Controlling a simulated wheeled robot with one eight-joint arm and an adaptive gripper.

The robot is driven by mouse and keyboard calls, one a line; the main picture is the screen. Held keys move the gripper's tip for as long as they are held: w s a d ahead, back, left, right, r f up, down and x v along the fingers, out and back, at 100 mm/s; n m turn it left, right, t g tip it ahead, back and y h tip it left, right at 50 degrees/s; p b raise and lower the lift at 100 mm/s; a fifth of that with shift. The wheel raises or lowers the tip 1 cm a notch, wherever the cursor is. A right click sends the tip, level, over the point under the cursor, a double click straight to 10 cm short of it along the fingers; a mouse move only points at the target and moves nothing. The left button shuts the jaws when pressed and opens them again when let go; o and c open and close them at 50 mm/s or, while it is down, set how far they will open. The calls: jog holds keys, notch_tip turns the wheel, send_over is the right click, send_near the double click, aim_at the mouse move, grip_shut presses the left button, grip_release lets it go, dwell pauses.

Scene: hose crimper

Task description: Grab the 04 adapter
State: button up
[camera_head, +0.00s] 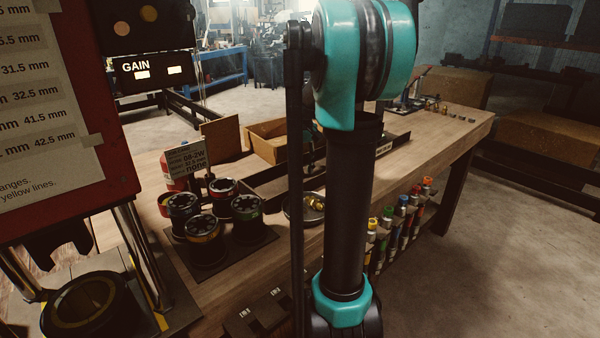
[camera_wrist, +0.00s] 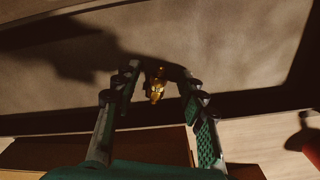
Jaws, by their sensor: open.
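In the wrist view, a small brass fitting (camera_wrist: 156,90) lies on a grey surface edged by a dark rim. It shows between the two fingers of my gripper (camera_wrist: 160,80), near their tips. The fingers are open and apart from it on both sides. I cannot read a 04 mark on it, so I cannot tell whether it is the 04 adapter. In the head view, my arm crosses the middle of the picture and hides my gripper and part of the bench. Brass fittings (camera_head: 314,202) in a round dish show beside the arm.
Several black die sets (camera_head: 205,240) with coloured rings stand on the wooden bench (camera_head: 455,124) at left, near a small sign (camera_head: 187,159). A cardboard box (camera_head: 266,141) stands behind. Coloured-cap tools (camera_head: 404,205) hang at the bench's front edge. A crimper (camera_head: 85,300) fills the lower left.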

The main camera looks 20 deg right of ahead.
jog(key=shift+c, duration=0.3)
grip_shut()
